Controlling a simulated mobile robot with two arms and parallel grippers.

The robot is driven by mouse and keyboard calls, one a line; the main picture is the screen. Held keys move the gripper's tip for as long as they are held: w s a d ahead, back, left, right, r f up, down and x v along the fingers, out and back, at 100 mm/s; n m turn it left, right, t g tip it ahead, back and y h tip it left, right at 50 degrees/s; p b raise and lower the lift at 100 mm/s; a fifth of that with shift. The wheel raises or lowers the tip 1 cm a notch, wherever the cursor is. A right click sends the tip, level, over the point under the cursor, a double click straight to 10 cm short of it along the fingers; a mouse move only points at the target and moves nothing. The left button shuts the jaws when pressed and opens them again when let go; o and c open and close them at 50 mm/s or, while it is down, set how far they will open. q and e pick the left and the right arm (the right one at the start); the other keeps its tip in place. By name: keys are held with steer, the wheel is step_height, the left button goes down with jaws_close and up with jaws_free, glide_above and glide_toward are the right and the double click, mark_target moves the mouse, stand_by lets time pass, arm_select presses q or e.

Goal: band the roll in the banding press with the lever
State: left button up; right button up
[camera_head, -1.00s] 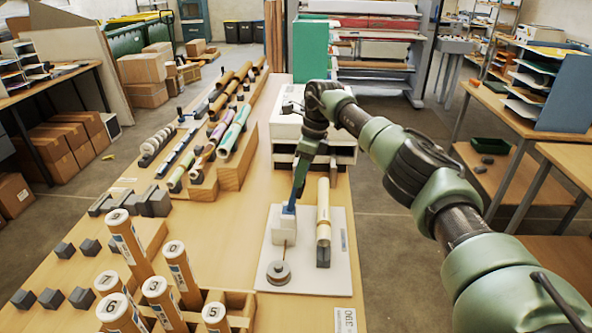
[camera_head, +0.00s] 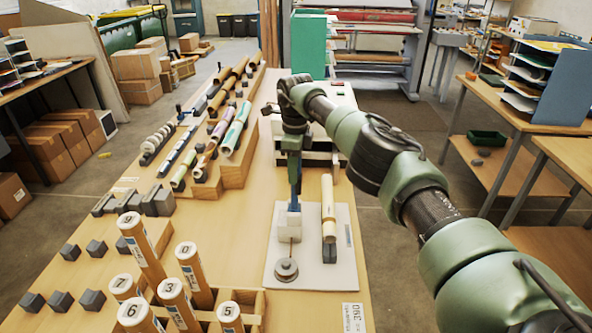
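The banding press stands on a pale base plate (camera_head: 338,272) on the wooden table. It has a white block (camera_head: 289,226) with a blue lever (camera_head: 294,190) rising from it, nearly upright, and a round grey piece (camera_head: 286,270) in front. A cream roll (camera_head: 327,205) lies lengthwise on the plate, right of the block, with its near end at a dark grey support (camera_head: 329,252). My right gripper (camera_head: 293,165) points down at the lever's upper end, which it hides. Its fingers are too small and dark to show whether they are closed on it. My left gripper is not in view.
Numbered brown tubes (camera_head: 141,247) stand in a wooden holder (camera_head: 255,303) at the near left. Dark blocks (camera_head: 92,300) lie beside them. Racks of rolls (camera_head: 235,130) run along the table's left side. A white unit (camera_head: 322,155) stands behind the press.

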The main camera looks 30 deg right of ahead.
steer(key=shift+o, duration=1.1)
steer(key=shift+w+a+f, duration=0.1)
steer(key=shift+w+a, duration=0.05)
steer(key=shift+a, duration=0.05)
steer(key=shift+d, duration=0.1)
step_height(320, 180, up, 7)
steer(key=shift+f+b, duration=0.1)
steer(key=shift+b, duration=0.9)
steer(key=shift+r, duration=0.55)
